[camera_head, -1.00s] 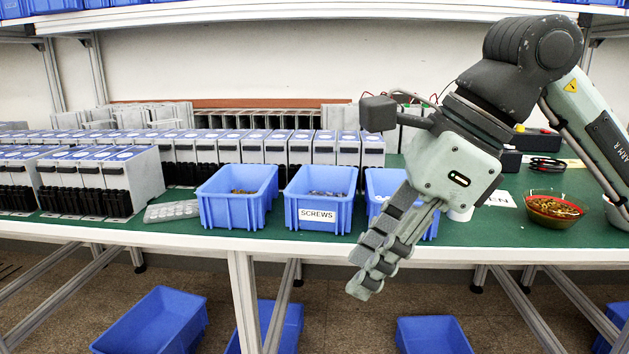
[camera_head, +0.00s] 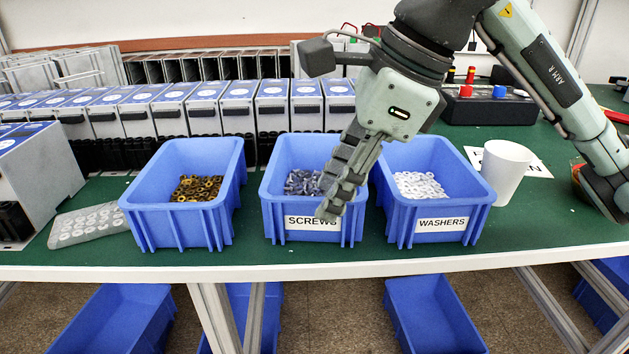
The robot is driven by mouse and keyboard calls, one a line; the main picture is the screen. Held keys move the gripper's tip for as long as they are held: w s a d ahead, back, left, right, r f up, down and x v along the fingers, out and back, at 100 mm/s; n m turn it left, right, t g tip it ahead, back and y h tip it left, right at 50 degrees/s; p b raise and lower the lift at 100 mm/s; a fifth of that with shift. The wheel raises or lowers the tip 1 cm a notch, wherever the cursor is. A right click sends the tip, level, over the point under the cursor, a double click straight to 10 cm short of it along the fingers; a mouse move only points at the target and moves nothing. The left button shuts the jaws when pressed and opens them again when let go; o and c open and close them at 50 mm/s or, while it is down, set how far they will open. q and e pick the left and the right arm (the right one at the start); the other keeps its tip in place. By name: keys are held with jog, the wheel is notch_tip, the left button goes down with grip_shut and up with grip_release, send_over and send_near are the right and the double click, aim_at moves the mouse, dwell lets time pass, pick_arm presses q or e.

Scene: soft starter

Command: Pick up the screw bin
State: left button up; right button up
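The screw bin (camera_head: 300,208) is an open blue bin with a white "SCREWS" label on its front. It sits on the green table top between two other blue bins, with grey screws (camera_head: 303,182) inside. My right gripper (camera_head: 332,205) reaches down from the upper right, its fingers in front of the bin's right part in the picture. The fingers hide part of the bin's opening and right front. They line up one behind the other, so I cannot tell their opening or whether they touch the bin. My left gripper is not in view.
A blue bin with brass-coloured parts (camera_head: 137,222) stands left and the "WASHERS" bin (camera_head: 470,205) close right. A white cup (camera_head: 507,170) stands beyond it. Rows of grey-and-blue units (camera_head: 237,105) line the back. A narrow green strip lies clear before the bins.

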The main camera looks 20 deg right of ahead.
aim_at(319, 225)
jog(key=x, duration=0.4)
jog(key=shift+a, duration=0.15)
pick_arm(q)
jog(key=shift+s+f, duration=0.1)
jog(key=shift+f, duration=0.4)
pick_arm(e)
jog(key=shift+w+a+f, duration=0.15)
jog(key=shift+w+f, duration=0.05)
jog(key=shift+f, duration=0.15)
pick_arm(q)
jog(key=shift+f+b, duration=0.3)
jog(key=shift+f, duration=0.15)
pick_arm(e)
jog(key=shift+f, duration=0.2)
grip_shut()
